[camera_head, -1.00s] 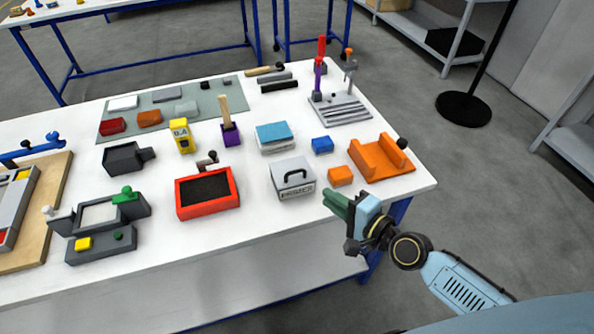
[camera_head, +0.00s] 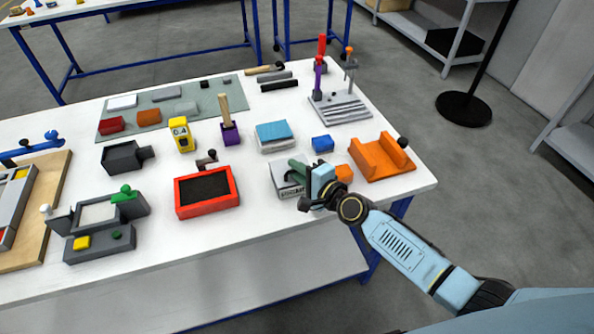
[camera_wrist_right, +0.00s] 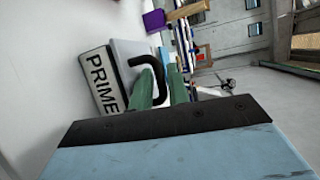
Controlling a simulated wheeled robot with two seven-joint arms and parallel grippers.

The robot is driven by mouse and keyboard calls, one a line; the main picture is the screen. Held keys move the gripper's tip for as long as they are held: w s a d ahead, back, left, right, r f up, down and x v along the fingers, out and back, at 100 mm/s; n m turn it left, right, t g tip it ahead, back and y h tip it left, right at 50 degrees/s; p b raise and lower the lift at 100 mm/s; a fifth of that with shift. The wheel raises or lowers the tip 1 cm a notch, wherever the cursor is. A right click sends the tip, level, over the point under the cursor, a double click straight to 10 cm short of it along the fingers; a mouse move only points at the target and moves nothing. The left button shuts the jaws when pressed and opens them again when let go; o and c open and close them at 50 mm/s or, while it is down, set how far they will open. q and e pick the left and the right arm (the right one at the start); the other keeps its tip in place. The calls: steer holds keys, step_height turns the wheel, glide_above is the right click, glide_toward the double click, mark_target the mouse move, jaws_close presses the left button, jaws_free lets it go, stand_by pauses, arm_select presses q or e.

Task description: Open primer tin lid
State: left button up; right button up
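The primer tin (camera_head: 280,178) is a pale grey box with a black lid handle, near the table's front right edge. My right gripper (camera_head: 297,165) is over it in the head view and hides the handle and part of the lid. In the right wrist view, the tin's label (camera_wrist_right: 101,80) reads "PRIME", and the black handle (camera_wrist_right: 147,61) arches up to the green fingers of the right gripper (camera_wrist_right: 161,82). The fingers are apart, with part of the handle showing between them. The lid looks closed. My left gripper is out of view.
An orange block (camera_head: 344,173) and orange cradle (camera_head: 382,158) lie right of the tin. A red-framed tray (camera_head: 207,208) stands to its left. A blue-topped box (camera_head: 274,133) and blue block (camera_head: 322,144) sit behind. Bare table lies in front of the tray.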

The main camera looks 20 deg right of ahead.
steer(key=shift+w, duration=0.1)
jaws_close()
steer(key=shift+w, duration=0.1)
stand_by(0.3)
